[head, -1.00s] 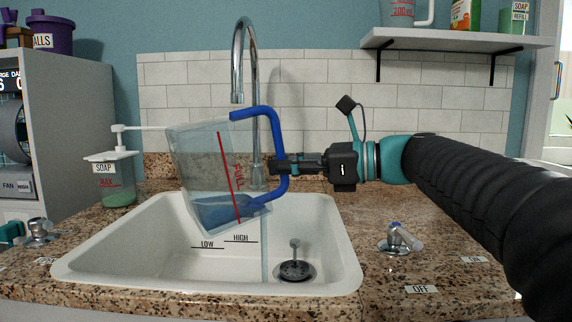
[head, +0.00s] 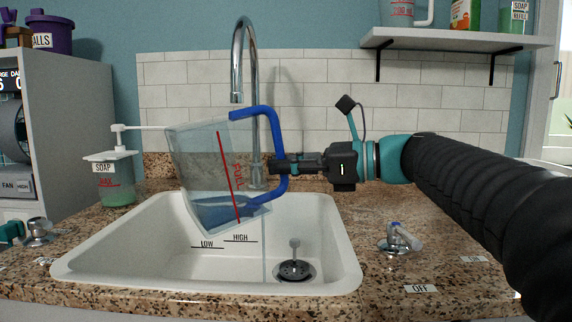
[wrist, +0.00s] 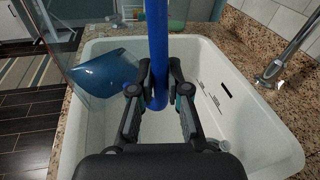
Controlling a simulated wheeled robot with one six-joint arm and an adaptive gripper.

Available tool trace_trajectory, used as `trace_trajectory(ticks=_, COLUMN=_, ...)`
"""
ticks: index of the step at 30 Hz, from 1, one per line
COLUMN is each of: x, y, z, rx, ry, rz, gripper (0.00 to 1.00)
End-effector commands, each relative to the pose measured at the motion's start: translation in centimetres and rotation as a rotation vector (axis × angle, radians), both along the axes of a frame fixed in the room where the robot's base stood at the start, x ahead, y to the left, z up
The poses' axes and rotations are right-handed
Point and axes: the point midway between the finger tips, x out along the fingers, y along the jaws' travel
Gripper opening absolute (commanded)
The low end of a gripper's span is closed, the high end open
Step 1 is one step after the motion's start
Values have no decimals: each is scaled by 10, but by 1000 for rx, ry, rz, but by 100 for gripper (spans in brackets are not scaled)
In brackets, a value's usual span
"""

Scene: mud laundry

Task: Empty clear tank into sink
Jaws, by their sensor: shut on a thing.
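The clear tank (head: 205,160) has a red FULL line and a blue handle (head: 281,130). It is held above the sink (head: 130,255), tilted, with blue water (head: 222,213) pooled in its lower part. A thin stream falls from its lower right corner into the sink. My gripper (head: 285,166) is shut on the upright part of the blue handle. In the wrist view the fingers (wrist: 160,92) close around the handle, and the tank with its blue water (wrist: 105,70) is at the left. The drain (head: 294,270) sits at the sink's right, its stopper standing up.
A tall faucet (head: 247,60) stands behind the tank. A soap dispenser (head: 115,180) is on the counter at left, its spout close to the tank. Tap handles (head: 398,240) flank the sink. A shelf (head: 455,39) hangs at upper right.

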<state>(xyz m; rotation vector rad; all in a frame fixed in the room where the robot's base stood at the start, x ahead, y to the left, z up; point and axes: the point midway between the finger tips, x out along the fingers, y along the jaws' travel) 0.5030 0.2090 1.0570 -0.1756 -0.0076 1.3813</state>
Motion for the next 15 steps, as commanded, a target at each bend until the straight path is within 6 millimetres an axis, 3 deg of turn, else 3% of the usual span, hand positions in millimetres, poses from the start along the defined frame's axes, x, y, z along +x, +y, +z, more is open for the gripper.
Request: trace_trajectory(ticks=15, x=4, y=-5, z=-7, rx=101, ry=70, rz=0, gripper=0)
